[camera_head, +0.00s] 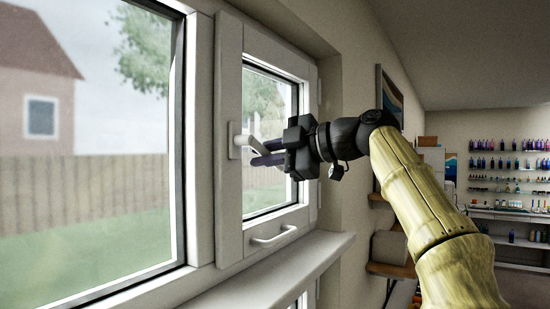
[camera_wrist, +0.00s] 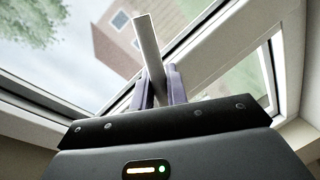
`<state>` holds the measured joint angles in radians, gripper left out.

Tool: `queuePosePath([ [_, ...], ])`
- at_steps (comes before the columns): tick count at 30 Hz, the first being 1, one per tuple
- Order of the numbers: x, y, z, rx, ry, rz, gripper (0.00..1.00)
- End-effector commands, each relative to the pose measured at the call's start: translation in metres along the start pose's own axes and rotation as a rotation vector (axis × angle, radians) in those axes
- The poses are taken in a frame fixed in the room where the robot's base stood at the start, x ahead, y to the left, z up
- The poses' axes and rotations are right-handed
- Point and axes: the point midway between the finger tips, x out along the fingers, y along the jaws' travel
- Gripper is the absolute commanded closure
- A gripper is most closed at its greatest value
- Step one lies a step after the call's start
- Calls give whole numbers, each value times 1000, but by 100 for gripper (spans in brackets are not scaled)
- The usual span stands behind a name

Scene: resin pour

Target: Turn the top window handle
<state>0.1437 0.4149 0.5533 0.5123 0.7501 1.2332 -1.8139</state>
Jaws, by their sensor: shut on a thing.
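The top window handle (camera_head: 246,142) is a white lever on a white plate at the left side of the small window's frame (camera_head: 228,190). My gripper (camera_head: 262,155) reaches it from the right, with its purple fingers at the lever. In the wrist view the handle (camera_wrist: 148,50) stands up as a pale bar between the two fingers of my gripper (camera_wrist: 160,88), which are shut on it. The lever's far end sticks out beyond the fingers. The handle's base is hidden in the wrist view. The small window looks closed in its frame.
A second white pull handle (camera_head: 273,236) sits on the lower frame. A white sill (camera_head: 270,275) runs below the window. A large fixed pane (camera_head: 90,150) is to the left. Shelves with bottles (camera_head: 505,165) stand far right.

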Motion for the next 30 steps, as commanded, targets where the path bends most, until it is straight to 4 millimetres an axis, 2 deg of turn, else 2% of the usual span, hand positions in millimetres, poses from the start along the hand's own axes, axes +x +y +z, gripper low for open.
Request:
queuePosePath([
  [6, -2, 13, -3, -200, -37, 2, 100],
  [15, -6, 23, -4, -408, -84, 3, 100],
  [30, -6, 26, -7, -501, -100, 0, 100],
])
